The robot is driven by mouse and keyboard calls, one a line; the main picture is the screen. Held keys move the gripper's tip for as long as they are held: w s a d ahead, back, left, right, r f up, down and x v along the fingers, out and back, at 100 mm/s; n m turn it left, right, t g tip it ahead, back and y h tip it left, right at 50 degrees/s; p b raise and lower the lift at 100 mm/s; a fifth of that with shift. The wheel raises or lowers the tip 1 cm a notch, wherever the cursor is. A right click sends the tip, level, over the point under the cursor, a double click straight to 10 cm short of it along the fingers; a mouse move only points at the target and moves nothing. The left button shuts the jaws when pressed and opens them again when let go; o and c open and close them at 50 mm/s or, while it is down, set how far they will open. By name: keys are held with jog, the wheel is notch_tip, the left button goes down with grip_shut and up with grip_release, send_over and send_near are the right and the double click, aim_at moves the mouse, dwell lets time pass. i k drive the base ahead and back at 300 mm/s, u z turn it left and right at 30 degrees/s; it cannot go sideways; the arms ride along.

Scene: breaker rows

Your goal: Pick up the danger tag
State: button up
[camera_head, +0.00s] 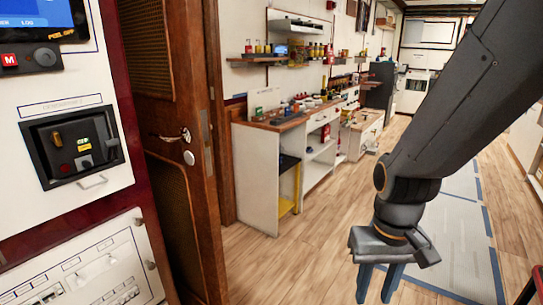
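I cannot make out a danger tag anywhere in the head view. My gripper (376,297) hangs at the lower right, with its two bluish fingers pointing down over the floor. The fingers are apart and nothing shows between them. My dark arm comes down to it from the upper right and hides part of the room.
Below the breaker unit is a lower panel (88,276) with small switches. A brown wooden door (180,218) with a handle stands beside the panels. A workbench (257,180) with small items on it is beyond. The wooden floor (290,265) between is clear.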

aim_at(249, 49)
jog(key=i, duration=3.1)
jog(key=u, duration=1.55)
jog(key=i, duration=0.7)
jog(key=z, duration=1.9)
